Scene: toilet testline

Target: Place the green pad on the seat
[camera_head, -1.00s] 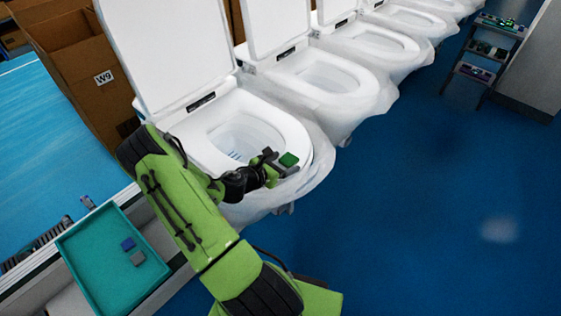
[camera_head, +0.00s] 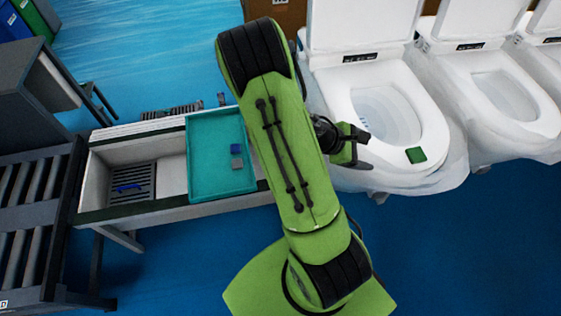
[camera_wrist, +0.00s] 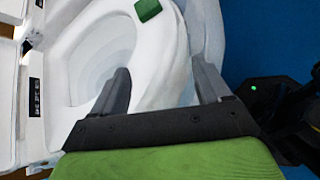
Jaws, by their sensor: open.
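The green pad (camera_head: 416,155) lies flat on the front rim of the nearest toilet's white seat (camera_head: 434,132). It also shows at the top of the wrist view (camera_wrist: 148,10), on the seat ring. My gripper (camera_head: 364,149) is open and empty, to the left of the pad and apart from it, beside the seat's left edge. In the wrist view my gripper's two fingers (camera_wrist: 163,85) are spread wide, with part of the seat's rim showing between them and the pad beyond.
A teal tray (camera_head: 206,188) with a blue pad (camera_head: 236,148) and a grey pad (camera_head: 237,163) sits on the line's edge, left of my arm. More toilets (camera_head: 505,95) stand in a row to the right. Blue floor (camera_head: 470,230) in front is clear.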

